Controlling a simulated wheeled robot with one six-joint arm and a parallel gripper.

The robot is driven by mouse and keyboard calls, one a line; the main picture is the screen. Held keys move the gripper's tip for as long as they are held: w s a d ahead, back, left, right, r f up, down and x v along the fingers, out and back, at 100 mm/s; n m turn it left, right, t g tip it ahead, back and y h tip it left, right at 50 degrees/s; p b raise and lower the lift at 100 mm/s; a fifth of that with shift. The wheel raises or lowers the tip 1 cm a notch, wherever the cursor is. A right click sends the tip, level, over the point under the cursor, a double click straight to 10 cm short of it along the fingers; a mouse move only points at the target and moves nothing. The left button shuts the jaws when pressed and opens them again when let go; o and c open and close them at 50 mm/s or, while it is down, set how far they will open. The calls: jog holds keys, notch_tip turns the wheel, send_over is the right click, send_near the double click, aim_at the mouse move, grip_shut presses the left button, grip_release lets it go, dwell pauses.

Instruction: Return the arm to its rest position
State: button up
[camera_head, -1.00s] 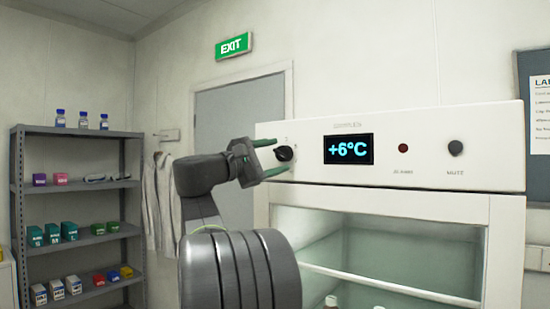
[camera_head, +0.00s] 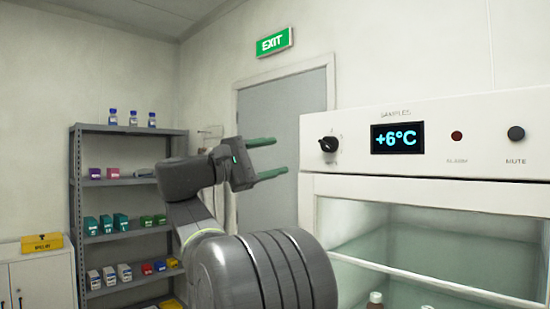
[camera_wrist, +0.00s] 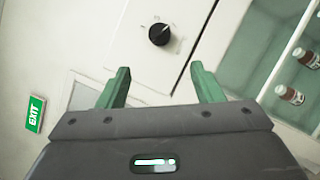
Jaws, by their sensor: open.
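My gripper (camera_head: 274,158) is open and empty, with its two green fingers apart in the air left of the sample fridge (camera_head: 425,110). In the wrist view my gripper (camera_wrist: 158,88) points toward the fridge's front panel, and nothing is between its fingers. The black knob (camera_head: 329,144) on the panel stands clear of the fingertips. In the wrist view the knob (camera_wrist: 159,35) is beyond the fingers with its white pointer mark visible. My arm is raised and bent in front of the shelf and door.
The fridge display (camera_head: 397,139) reads +6°C. A grey shelf rack (camera_head: 120,130) with bottles and small boxes stands at the left. A white cabinet (camera_head: 40,275) with a yellow box (camera_head: 42,242) is at the lower left. A grey door (camera_head: 285,105) is behind my gripper.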

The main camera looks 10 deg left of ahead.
aim_at(324, 146)
jog(key=p+x, duration=0.2)
jog(key=x, duration=1.2)
jog(key=shift+a, duration=0.1)
